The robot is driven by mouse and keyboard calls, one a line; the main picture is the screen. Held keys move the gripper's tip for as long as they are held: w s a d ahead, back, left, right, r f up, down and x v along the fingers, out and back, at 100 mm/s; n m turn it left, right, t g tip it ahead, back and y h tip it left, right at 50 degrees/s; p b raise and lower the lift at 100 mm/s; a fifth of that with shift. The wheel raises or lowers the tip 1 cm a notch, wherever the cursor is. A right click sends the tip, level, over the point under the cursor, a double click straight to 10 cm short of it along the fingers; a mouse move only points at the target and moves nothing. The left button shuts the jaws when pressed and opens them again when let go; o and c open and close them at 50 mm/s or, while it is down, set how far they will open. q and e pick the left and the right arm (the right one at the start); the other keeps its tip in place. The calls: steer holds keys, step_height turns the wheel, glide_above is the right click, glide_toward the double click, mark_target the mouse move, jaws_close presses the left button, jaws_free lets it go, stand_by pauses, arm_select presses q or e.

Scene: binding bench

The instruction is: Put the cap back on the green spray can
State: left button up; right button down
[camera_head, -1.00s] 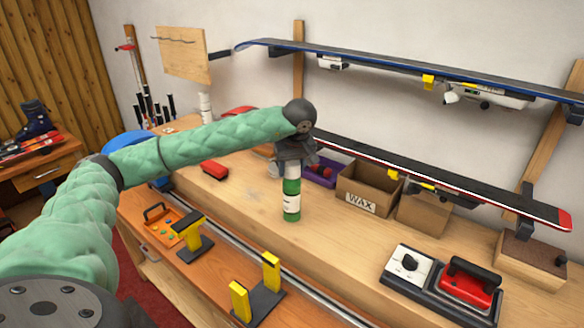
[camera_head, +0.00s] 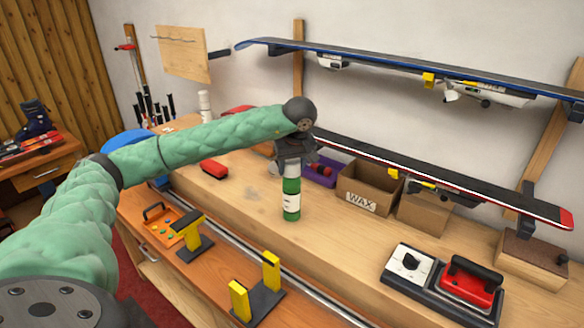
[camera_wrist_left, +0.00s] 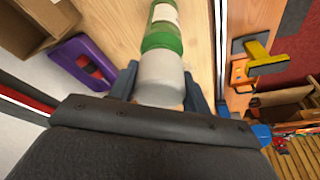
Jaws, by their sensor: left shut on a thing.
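The green spray can (camera_head: 291,202) stands upright on the bench, green with a white label band. The white cap (camera_head: 292,170) is directly above it, in line with the can and seemingly touching its top. My left gripper (camera_head: 291,162) comes down from above and is shut on the cap. In the left wrist view the pale cap (camera_wrist_left: 162,76) sits between the two fingers of the gripper (camera_wrist_left: 162,88), with the green can (camera_wrist_left: 163,38) just beyond it. I see no gap between cap and can, but the exact seating of the rim cannot be told.
A purple tray (camera_head: 318,178) and a cardboard WAX box (camera_head: 362,192) stand behind and right of the can. A red block (camera_head: 214,168) lies to the left. Yellow-topped vises (camera_head: 257,295) line the front.

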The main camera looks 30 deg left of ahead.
stand_by(0.4)
arm_select(q)
steer(key=shift+b, duration=0.35)
stand_by(0.6)
steer(key=shift+f+b, duration=0.2)
steer(key=shift+b, duration=0.55)
stand_by(1.0)
stand_by(0.3)
steer(key=o, duration=1.5)
steer(key=shift+r, duration=0.1)
steer(key=shift+r+p, duration=1)
steer(key=shift+r, duration=2.45)
jaws_close()
